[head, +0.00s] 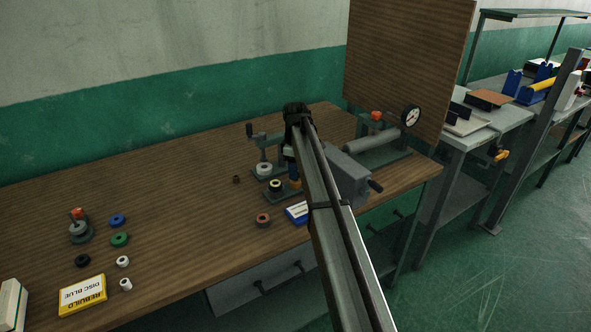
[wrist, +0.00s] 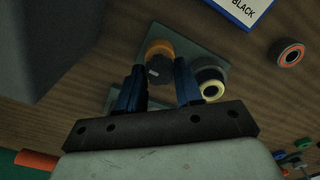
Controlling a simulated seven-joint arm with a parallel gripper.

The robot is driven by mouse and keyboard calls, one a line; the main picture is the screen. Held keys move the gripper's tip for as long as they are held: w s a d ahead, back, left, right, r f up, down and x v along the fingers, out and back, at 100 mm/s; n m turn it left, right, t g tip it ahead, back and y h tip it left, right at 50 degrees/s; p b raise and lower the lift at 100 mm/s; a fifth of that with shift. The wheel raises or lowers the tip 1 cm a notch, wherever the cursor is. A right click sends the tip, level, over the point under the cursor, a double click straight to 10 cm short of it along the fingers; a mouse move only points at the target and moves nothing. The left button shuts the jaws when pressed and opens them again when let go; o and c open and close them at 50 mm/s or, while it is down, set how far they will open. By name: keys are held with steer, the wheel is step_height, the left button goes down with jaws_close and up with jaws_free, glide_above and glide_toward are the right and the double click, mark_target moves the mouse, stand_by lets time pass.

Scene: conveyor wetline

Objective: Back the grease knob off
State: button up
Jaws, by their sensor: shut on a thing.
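The grease knob (wrist: 158,70) is a dark round cap with a small pale mark, above an orange collar (wrist: 160,47) on a grey plate (wrist: 201,47). In the wrist view my gripper (wrist: 158,84) has its two dark blue fingers on either side of the knob, shut on it. In the head view the arm hides most of the knob, and only a bit of orange (head: 295,183) shows below the fingers. A dark ring with a pale yellow rim (wrist: 210,84) stands on the same plate beside the right finger.
A grey block (head: 345,178) with a dark handle stands close right of my gripper. A lever fixture (head: 263,165) stands left. A blue and white box (head: 297,212) and a reddish ring (head: 263,219) lie in front. A gauge (head: 411,115) stands at back right. The table's left-middle is mostly clear.

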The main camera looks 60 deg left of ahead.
stand_by(0.3)
steer(key=o, duration=1)
steer(key=shift+o, duration=0.2)
step_height(320, 180, up, 14)
steer(key=shift+f, duration=0.1)
stand_by(0.5)
